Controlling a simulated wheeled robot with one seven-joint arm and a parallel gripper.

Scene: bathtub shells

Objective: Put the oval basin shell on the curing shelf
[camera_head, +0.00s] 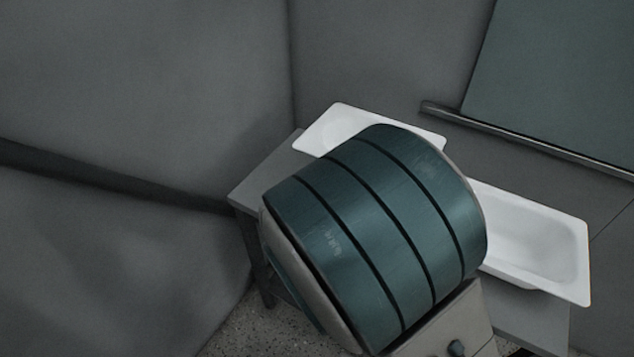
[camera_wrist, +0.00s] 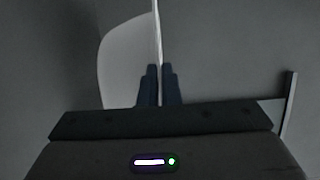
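In the wrist view my gripper (camera_wrist: 160,85) has its two dark fingers close together, one on each side of the thin upright edge of a white shell (camera_wrist: 125,60). The shell has a rounded outline and extends to the left of the fingers; its lower part is hidden behind the gripper body. It appears to be the oval basin shell. In the head view neither my gripper nor this held shell can be made out, as my large teal-banded arm fills the middle. I cannot identify the curing shelf in either view.
In the head view a grey table (camera_head: 258,186) bears a white rectangular tub shell (camera_head: 535,240) at right and another white shell (camera_head: 335,128) at the back, both partly covered by my arm. A metal rail (camera_head: 540,143) runs along the wall below a teal panel (camera_head: 560,70).

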